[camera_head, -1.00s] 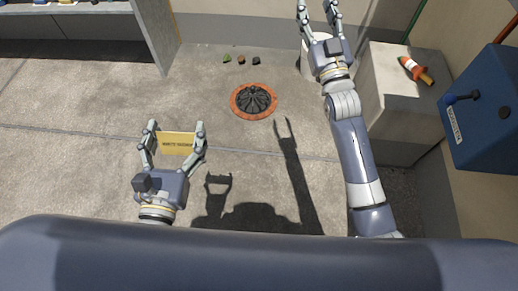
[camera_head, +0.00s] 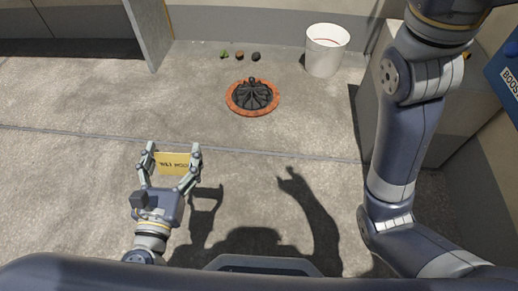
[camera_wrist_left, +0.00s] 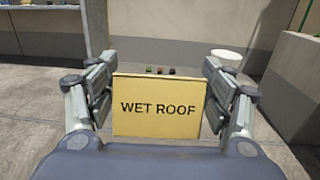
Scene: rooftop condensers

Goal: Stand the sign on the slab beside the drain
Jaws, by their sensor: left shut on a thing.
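The yellow sign (camera_head: 173,163) is held between the fingers of my left gripper (camera_head: 172,160) at the lower left of the head view. In the left wrist view the sign (camera_wrist_left: 156,107) faces the camera, upright, and reads WET ROOF. The fingers grip its two side edges. The drain (camera_head: 252,94), a dark grate with an orange-red ring, lies ahead and to the right of the sign, apart from it. The pale concrete slab (camera_head: 95,95) surrounds the drain. The sign seems held above it. My right gripper is out of view; only its arm shows at right.
A white bucket (camera_head: 325,52) stands at the back right. Several small lumps (camera_head: 239,55) lie beyond the drain. A concrete block (camera_head: 435,125) is at right, partly behind my right arm. The slab left of the drain is clear.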

